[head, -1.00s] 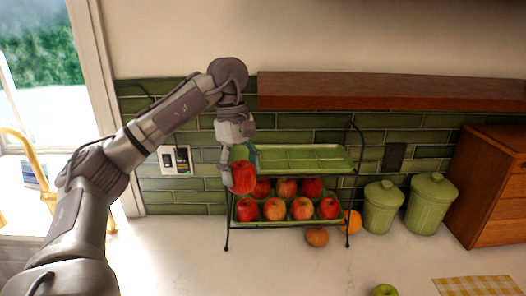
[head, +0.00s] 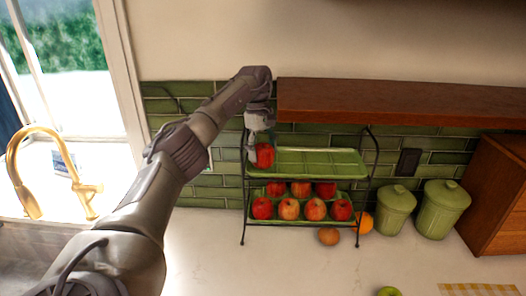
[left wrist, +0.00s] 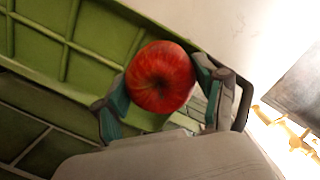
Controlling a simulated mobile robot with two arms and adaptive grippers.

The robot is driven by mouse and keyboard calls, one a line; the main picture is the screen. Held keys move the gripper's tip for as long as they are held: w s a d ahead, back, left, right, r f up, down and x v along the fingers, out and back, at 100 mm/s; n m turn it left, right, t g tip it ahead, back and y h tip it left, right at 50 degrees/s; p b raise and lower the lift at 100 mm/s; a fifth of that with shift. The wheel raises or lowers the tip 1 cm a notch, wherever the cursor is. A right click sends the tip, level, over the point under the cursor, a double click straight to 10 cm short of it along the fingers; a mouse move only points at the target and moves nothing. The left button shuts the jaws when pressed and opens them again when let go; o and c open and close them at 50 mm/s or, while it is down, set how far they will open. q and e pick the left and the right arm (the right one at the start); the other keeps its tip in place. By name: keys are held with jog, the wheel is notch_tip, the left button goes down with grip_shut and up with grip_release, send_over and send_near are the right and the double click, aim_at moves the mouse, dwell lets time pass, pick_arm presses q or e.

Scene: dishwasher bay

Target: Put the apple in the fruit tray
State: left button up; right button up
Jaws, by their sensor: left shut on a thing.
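My left gripper (head: 262,150) is shut on a red apple (head: 265,156), at the left end of the upper green tray (head: 310,163) of a two-tier black wire stand. In the left wrist view the apple (left wrist: 160,77) sits between the two fingers (left wrist: 160,92), with the green tray (left wrist: 55,35) beside and behind it. I cannot tell whether the apple touches the tray. The upper tray shows no other fruit. The lower tray (head: 290,220) holds several red apples (head: 315,209). My right gripper is out of view.
An orange (head: 364,222) and a brownish round fruit (head: 329,236) lie by the stand's foot. Two green canisters (head: 440,209) and a wooden cabinet (head: 503,195) stand to the right. A wooden shelf (head: 400,103) hangs above the stand. The front counter is mostly clear, with a green apple (head: 388,291).

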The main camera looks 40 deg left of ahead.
pick_arm(q)
jog(key=shift+a+f+p, duration=0.1)
jog(key=shift+f+p, duration=0.3)
jog(key=shift+f, duration=0.55)
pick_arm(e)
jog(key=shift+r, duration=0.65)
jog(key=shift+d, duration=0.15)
pick_arm(q)
jog(key=shift+f, duration=0.1)
jog(key=o, duration=1)
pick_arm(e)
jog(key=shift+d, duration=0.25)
